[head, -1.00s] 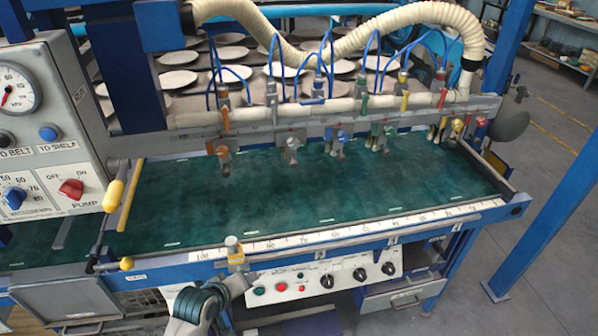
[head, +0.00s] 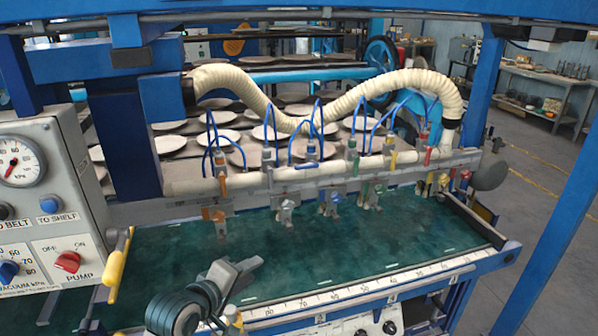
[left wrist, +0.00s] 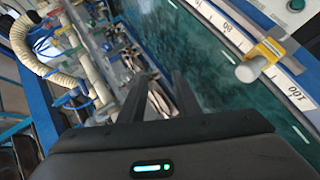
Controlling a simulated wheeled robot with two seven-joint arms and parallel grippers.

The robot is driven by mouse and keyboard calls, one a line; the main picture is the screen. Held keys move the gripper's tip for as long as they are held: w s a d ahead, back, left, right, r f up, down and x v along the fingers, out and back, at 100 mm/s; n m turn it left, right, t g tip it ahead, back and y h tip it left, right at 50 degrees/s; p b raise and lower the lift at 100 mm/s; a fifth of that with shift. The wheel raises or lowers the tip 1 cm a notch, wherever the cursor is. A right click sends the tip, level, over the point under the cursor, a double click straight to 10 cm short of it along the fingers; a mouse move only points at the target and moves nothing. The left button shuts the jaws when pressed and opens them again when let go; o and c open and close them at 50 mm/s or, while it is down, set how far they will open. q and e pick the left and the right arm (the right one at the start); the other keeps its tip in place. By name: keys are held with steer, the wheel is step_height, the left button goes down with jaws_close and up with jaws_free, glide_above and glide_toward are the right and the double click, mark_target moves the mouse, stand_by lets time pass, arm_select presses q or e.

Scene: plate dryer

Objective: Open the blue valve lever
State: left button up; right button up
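A row of valves with coloured levers runs along the pale pipe of the plate dryer in the head view. A blue valve lever (head: 311,153) sits on the pipe between a grey-white one and a green one (head: 351,148). A second fitting with a blue part (head: 328,203) hangs below, over the green bed. My left gripper (head: 250,266) is over the front left of the bed, in front of the valves and apart from them. In the left wrist view its two fingers (left wrist: 163,82) are spread with no held object visible. My right gripper is not in view.
The green bed (head: 330,250) is mostly clear. An orange valve (head: 220,186) stands at the left end of the row. A control box (head: 45,190) with a yellow-handled lever (head: 117,268) is at the left. A ribbed hose (head: 345,100) arches above the pipe.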

mark_target(301, 168)
arm_select(q)
steer(key=w+d+r+n+t+h, duration=0.1)
steer(key=w+r+n, duration=0.1)
steer(key=r, duration=0.6)
steer(key=w+d+r+n+t+h, duration=0.1)
steer(key=w+r, duration=0.3)
steer(key=r, duration=0.5)
steer(key=shift+w+d+r+n+h, duration=0.3)
steer(key=shift+w+d+n, duration=0.15)
steer(key=shift+n, duration=0.15)
steer(key=shift+w, duration=0.1)
steer(key=p+x, duration=0.1)
steer(key=x, duration=0.4)
steer(key=p+x, duration=0.2)
steer(key=x, duration=0.4)
steer(key=p+x, duration=0.2)
steer(key=x, duration=0.4)
steer(key=shift+w+r, duration=0.2)
steer(key=shift+r, duration=0.15)
jaws_close()
